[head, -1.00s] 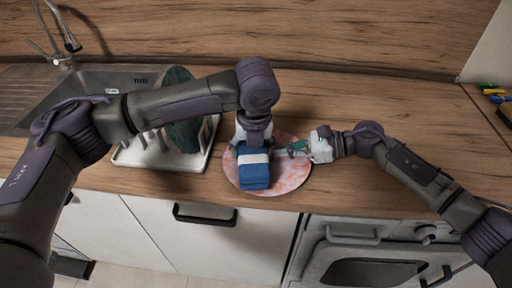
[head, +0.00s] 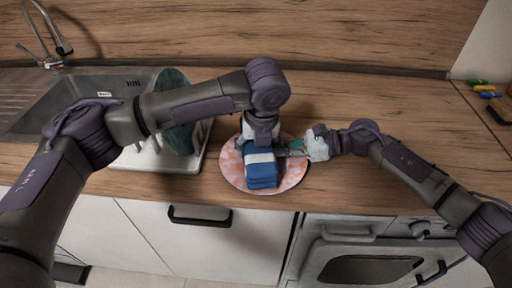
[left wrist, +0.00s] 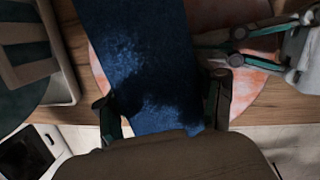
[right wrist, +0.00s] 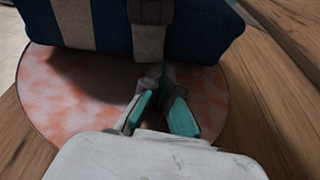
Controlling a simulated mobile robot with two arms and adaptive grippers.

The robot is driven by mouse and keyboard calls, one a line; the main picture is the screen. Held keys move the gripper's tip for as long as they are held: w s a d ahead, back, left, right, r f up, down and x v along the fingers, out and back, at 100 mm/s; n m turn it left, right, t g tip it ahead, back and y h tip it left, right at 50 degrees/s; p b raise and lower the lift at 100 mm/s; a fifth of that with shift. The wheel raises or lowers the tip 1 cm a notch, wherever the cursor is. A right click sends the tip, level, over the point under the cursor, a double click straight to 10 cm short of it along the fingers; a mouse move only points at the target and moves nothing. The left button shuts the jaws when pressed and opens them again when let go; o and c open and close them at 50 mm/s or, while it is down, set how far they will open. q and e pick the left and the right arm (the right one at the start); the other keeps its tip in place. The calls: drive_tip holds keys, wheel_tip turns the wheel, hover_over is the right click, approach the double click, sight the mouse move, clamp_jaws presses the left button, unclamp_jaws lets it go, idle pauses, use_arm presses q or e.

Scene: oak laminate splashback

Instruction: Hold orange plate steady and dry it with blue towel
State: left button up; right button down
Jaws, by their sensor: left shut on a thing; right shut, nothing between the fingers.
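The orange plate (head: 295,176), mottled pink-orange and round, lies flat on the wooden counter near its front edge. The blue towel (head: 262,178), folded with a white band, lies over the plate's middle and hides part of it. My left gripper (left wrist: 160,112) is shut on the towel from above, over the plate. In the left wrist view the towel (left wrist: 145,60) spans between its fingers. My right gripper (right wrist: 160,105) is shut and empty. Its fingertips are low over the plate's right part, close to the towel; whether they touch the plate I cannot tell.
A white rack (head: 150,160) with a dark green plate (head: 176,100) stands left of the orange plate, beside the sink (head: 100,92). Coloured markers (head: 485,88) lie at the far right. An oven (head: 370,255) is below.

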use_arm(q)
drive_tip(key=shift+s+a+r, duration=0.1)
drive_tip(key=shift+s+a, duration=0.1)
drive_tip(key=shift+a, duration=0.4)
drive_tip(key=shift+s+a+r, duration=0.1)
drive_tip(key=shift+s+a, duration=0.05)
drive_tip(key=shift+a, duration=0.45)
drive_tip(key=shift+d+f, duration=0.1)
drive_tip(key=shift+w+d+f, duration=0.1)
drive_tip(key=shift+w+d, duration=0.05)
drive_tip(key=shift+d, duration=0.45)
drive_tip(key=shift+w+d, duration=0.1)
drive_tip(key=shift+d, duration=0.45)
drive_tip(key=shift+s+d, duration=0.1)
drive_tip(key=shift+d, duration=0.6)
drive_tip(key=shift+s+a, duration=0.15)
drive_tip(key=shift+a, duration=1.8)
